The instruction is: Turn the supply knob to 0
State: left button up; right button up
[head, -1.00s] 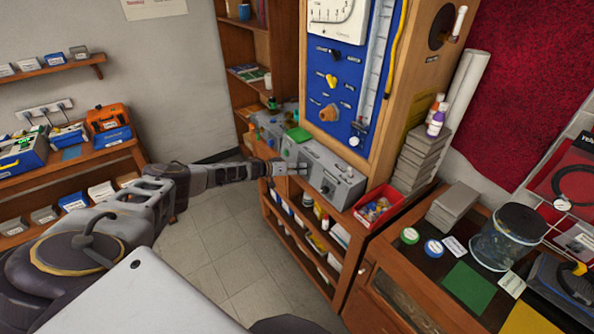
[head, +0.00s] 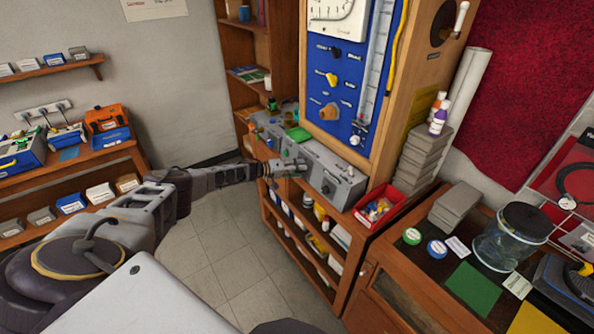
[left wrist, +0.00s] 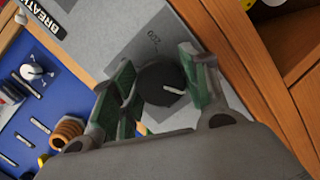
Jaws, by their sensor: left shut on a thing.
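My right gripper is not in view.
A blue panel (head: 344,75) with a yellow knob and a brass-coloured fitting rises behind the grey box. A red bin (head: 380,206) of small parts stands right of the box. The tiled floor (head: 215,240) left of the bench is clear.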

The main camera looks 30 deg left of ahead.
pick_arm(q)
jog(key=shift+f, duration=0.1)
jog(key=o, duration=1)
jog(key=shift+s+a, duration=0.1)
jog(key=shift+v, duration=5.85)
